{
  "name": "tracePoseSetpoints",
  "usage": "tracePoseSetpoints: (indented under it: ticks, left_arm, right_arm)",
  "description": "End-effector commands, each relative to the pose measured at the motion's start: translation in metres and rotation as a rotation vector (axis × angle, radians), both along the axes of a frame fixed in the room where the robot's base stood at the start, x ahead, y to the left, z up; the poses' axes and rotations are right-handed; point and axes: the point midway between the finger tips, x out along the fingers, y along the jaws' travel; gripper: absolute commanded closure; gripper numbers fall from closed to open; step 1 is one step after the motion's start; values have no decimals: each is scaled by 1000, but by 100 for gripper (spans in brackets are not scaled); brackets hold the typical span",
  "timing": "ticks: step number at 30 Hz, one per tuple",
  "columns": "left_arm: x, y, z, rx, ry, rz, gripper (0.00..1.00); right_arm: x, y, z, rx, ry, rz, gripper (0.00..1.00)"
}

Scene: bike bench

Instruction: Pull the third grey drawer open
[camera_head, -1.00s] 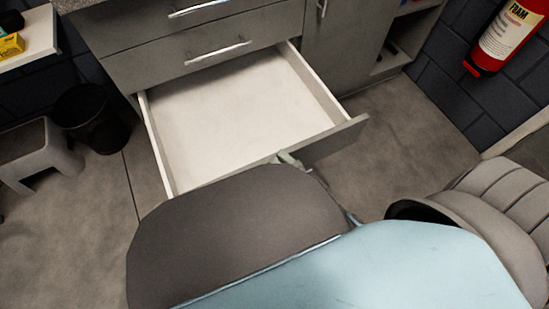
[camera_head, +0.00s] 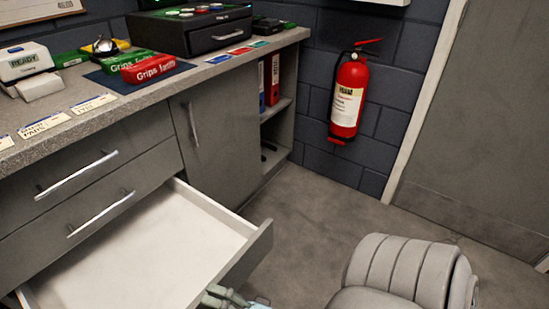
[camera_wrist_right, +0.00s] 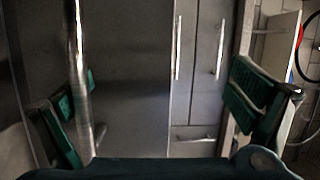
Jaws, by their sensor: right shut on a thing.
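The third grey drawer (camera_head: 248,252) is pulled well out below two shut drawers, its white inside showing in the head view. My right gripper (camera_head: 228,297) is at the outer side of its front panel, low in the picture, partly cut off by the lower edge. In the right wrist view a shiny bar handle (camera_wrist_right: 80,75) runs upright in the picture beside the left green finger of this gripper (camera_wrist_right: 170,112). The gripper is shut on the drawer handle, though the exact contact is hard to see. My left gripper is not in view.
Two closed drawers with bar handles (camera_head: 77,175) are above. A grey cupboard door (camera_head: 215,135) and open shelves with binders stand to the right. A padded grey seat (camera_head: 405,272) is at lower right. A fire extinguisher (camera_head: 348,97) hangs on the wall. Floor between is clear.

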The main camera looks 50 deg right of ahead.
Motion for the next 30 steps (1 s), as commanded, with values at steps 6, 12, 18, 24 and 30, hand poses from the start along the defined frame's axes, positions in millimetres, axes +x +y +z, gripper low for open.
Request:
tracePoseSetpoints:
  ticks: [6,12,18,24,30]
  left_arm:
    - [0,0,0,0,0,0,60]
    - [0,0,-1,0,0,0,60]
    - [0,0,-4,0,0,0,60]
    - [0,0,-7,0,-1,-1,60]
    - [-1,0,-12,0,0,3,60]
  right_arm:
    - [-62,-6,-9,-3,6,63,22]
    - [-80,-16,-14,-5,9,63,22]
    - [-99,-24,-18,-8,10,66,22]
    - [-117,-33,-21,-5,9,65,56]
    - [-132,-41,-25,-1,6,69,70]
